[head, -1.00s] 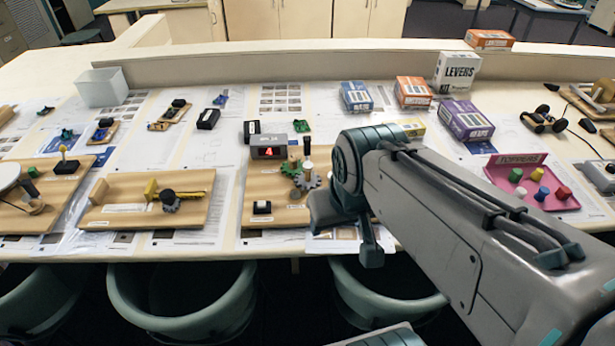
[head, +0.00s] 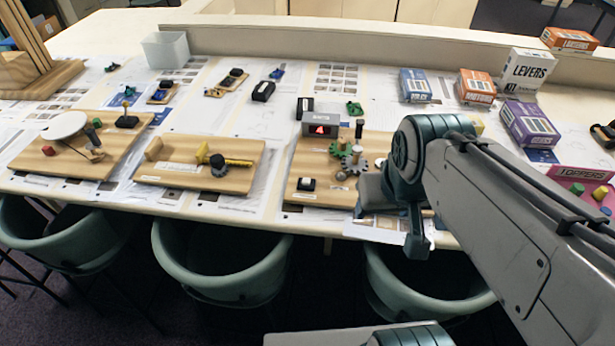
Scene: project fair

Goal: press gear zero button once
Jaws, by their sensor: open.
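The gear board (head: 300,165) is a wooden board near the table's front edge. It carries a grey box (head: 320,132) with a lit red sign, meshed grey and green gears (head: 352,162), and a small black button on a white base (head: 307,185), which I take as the zero button. Its label is too small to read. My arm comes in from the right, and my gripper (head: 395,222) is at the board's right front corner, to the right of the button and apart from it. It is open; its fingertips are mostly hidden by my arm, and nothing shows in it.
A board with a yellow lever (head: 225,162) lies to the left, and one with a white disc (head: 63,126) farther left. Green chairs (head: 220,260) line the front edge.

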